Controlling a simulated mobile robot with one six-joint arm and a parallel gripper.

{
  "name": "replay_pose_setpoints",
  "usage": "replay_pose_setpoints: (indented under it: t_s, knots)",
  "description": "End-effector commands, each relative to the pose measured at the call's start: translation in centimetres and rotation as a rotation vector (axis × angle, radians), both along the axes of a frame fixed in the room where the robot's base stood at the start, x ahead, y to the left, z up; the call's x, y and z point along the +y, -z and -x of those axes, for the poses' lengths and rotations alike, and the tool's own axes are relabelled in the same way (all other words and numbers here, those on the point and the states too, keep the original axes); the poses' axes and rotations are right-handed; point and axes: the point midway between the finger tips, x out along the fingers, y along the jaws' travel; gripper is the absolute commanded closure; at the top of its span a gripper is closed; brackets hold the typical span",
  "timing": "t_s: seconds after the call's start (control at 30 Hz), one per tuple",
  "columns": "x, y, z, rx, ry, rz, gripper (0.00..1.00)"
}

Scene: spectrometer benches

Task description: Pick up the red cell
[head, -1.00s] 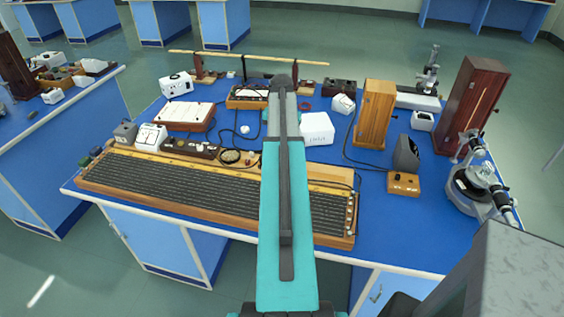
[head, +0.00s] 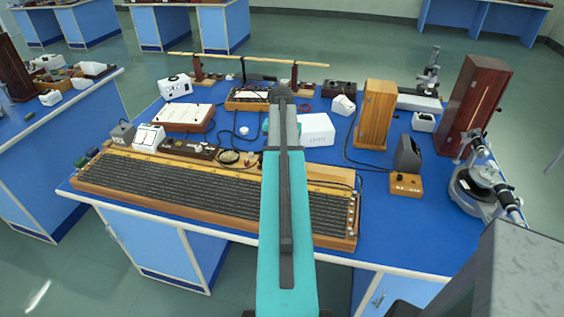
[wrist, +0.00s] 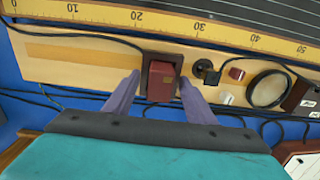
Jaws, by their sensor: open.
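The red cell (wrist: 161,83) shows in the wrist view, a small red block with a dark brown surround at its top and left. It sits on the light wooden strip (wrist: 85,66) beside a yellow ruled scale. My gripper (wrist: 161,79) is open, with one purple finger to the left of the cell and the other to its right. The fingertips reach about level with the cell in the picture; I cannot tell whether they touch it. In the head view my arm hides the cell and the fingers.
Close to the cell are a black terminal (wrist: 206,71), a small red knob (wrist: 236,74), a metal peg (wrist: 226,98) and a black ring (wrist: 268,88). Dark cables run nearby. In the head view a white box (head: 316,130) and a wooden cabinet (head: 374,115) stand beyond the long wooden board (head: 140,191).

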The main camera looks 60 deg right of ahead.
Motion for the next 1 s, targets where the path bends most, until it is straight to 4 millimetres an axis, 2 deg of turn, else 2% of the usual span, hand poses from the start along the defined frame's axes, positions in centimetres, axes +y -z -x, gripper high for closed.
replay_pose_setpoints:
  t_s: [0.17, 0.47, 0.77, 1.0]
  knots:
    - [0.0, 0.0, 0.0, 0.000, 0.000, 0.000, 0.50]
    - [0.0, 0.0, 0.0, 0.000, -0.001, 0.000, 0.98]
    - [0.0, -0.1, -0.1, 0.000, -0.001, 0.000, 0.98]
    - [0.0, -1.2, -0.1, 0.000, -0.001, 0.001, 0.98]
